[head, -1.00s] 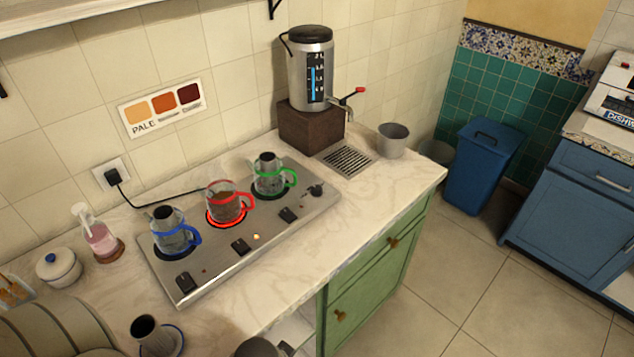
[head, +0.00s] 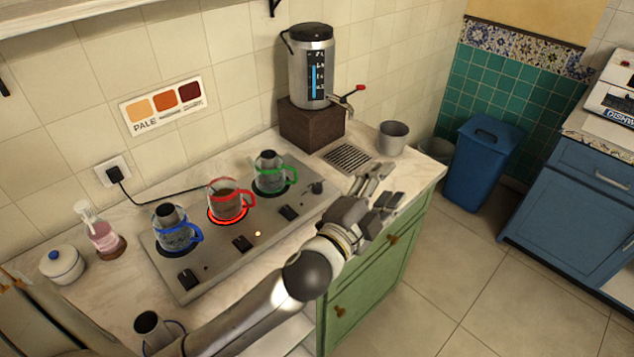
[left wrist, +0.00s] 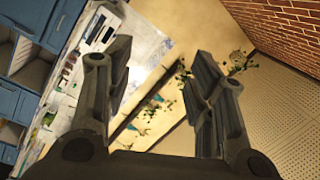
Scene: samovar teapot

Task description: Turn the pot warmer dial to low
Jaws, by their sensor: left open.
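The steel pot warmer (head: 215,258) lies on the marble counter and bears a blue-handled pot (head: 172,236), a red-handled pot (head: 228,204) and a green-handled pot (head: 269,178). A black dial (head: 242,243) is in front of the red pot, with a small orange light beside it. Other dark dials are in front of the blue pot (head: 187,280), in front of the green pot (head: 289,213) and at the right end (head: 317,187). The ring under the red pot glows red. My left gripper (head: 383,187) is open and empty, right of the warmer, above the counter's front edge. It also shows in the left wrist view (left wrist: 160,72).
A samovar (head: 312,72) stands on a brown block (head: 311,126) behind a drain grate (head: 347,158). A grey cup (head: 393,138) is to its right. A black cord (head: 150,203) runs behind the warmer. A soap bottle (head: 103,237) and lidded jar (head: 63,265) stand left.

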